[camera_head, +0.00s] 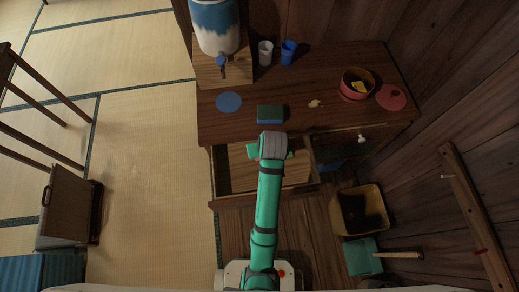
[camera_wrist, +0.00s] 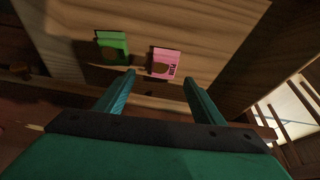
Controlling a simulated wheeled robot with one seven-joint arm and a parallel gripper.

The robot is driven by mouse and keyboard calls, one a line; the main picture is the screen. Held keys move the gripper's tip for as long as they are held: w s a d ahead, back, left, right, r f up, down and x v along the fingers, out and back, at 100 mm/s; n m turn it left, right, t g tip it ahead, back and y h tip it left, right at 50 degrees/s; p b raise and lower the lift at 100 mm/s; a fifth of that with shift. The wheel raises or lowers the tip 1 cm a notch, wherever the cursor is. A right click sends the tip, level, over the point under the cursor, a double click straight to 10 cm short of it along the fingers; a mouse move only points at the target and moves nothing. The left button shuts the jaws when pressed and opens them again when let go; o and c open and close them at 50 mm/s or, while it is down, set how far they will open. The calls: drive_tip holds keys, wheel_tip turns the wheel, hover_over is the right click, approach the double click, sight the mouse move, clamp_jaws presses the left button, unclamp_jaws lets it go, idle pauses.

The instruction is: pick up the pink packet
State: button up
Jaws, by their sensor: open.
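The pink packet (camera_wrist: 164,62) lies in the open drawer (camera_wrist: 210,38), seen in the wrist view just ahead of and between my fingers. It is small and flat, with a brown patch and dark marks on its face. My gripper (camera_wrist: 160,84) is open and empty, its fingers pointing toward the packet and apart from it. A green packet (camera_wrist: 112,46) lies to the left of the pink one. In the head view my gripper (camera_head: 270,150) is over the open drawer (camera_head: 235,172), and my arm hides part of the inside; the pink packet cannot be made out there.
On the cabinet top (camera_head: 230,122) stand a drink dispenser (camera_head: 218,30), a white cup (camera_head: 265,52), a blue cup (camera_head: 288,52), a red bowl (camera_head: 356,84) and a green-and-blue sponge (camera_head: 270,114). A bin (camera_head: 346,222) stands at the right. Tatami floor at the left is mostly clear.

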drive_tip(key=shift+s+a+x, duration=0.1)
drive_tip(key=shift+a+x, duration=0.1)
drive_tip(key=shift+x, duration=1.35)
drive_tip(key=shift+s+a+x, duration=0.1)
drive_tip(key=shift+a+x, duration=0.1)
drive_tip(key=shift+x, duration=1.3)
drive_tip(key=c, duration=1.1)
